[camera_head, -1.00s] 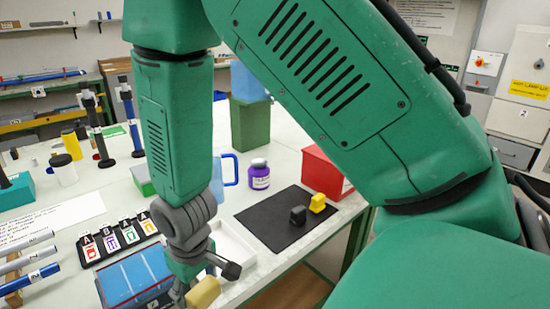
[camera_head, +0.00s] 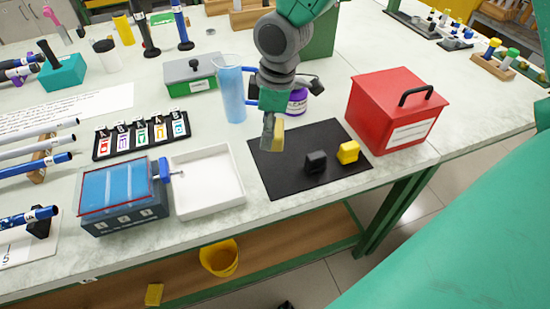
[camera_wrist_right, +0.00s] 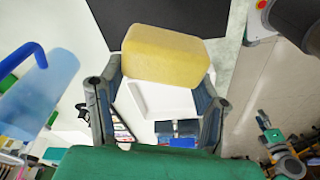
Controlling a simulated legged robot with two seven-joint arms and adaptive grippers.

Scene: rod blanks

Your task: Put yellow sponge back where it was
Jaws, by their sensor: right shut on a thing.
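The yellow sponge (camera_head: 279,134) is between the fingers of my right gripper (camera_head: 271,132), which points down above the left back part of the black mat (camera_head: 280,184). In the right wrist view, the sponge (camera_wrist_right: 165,55) spans the gap between both fingers. I cannot tell its exact height over the mat. A black block (camera_head: 316,162) and another yellow block (camera_head: 348,152) sit side by side on the mat's right part. My left gripper is not in view.
A white tray (camera_head: 206,180) and a blue-lidded box (camera_head: 124,195) stand left of the mat. A red box (camera_head: 397,108) stands right of it. A blue jug (camera_head: 231,92) and purple jar (camera_head: 297,102) are close behind the gripper. A yellow bucket (camera_head: 219,258) is below the table.

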